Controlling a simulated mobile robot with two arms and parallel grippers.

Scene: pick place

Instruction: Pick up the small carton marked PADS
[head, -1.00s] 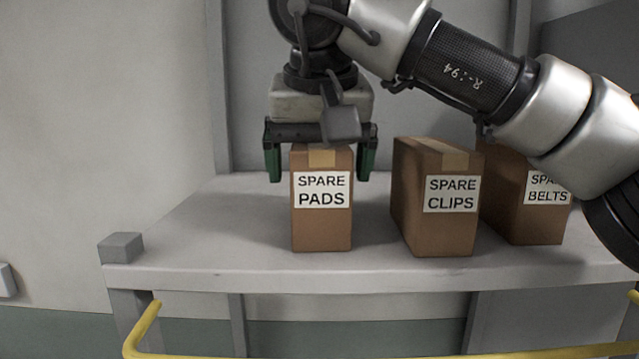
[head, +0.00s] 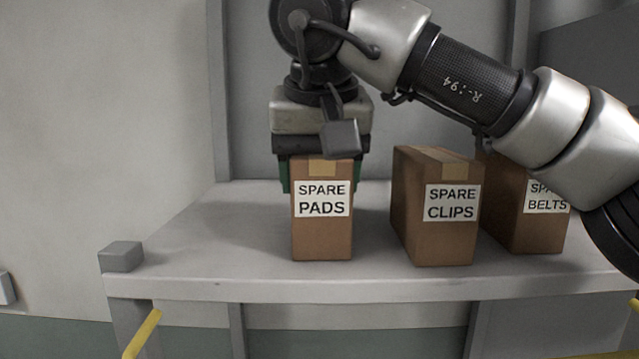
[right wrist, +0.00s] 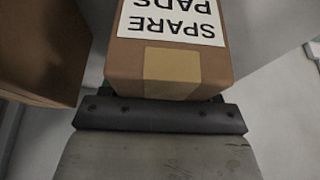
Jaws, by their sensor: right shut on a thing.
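The small brown carton marked SPARE PADS (head: 322,236) stands upright near the front of the grey shelf. My right gripper (head: 322,178) is over it from above, its green fingers closed against the carton's left and right sides near the top. In the right wrist view the PADS carton (right wrist: 170,65) sits right against the gripper's dark bar (right wrist: 160,116), with its label upside down; the fingers are hidden there. I cannot tell any gap between the carton and the shelf. My left gripper is not in view.
A carton marked SPARE CLIPS (head: 450,240) stands to the right with a gap. A carton marked SPARE BELTS (head: 540,228) is behind it, partly hidden by my arm. The grey shelf (head: 200,265) has a small grey block (head: 121,256) at its left front corner and free room on its left.

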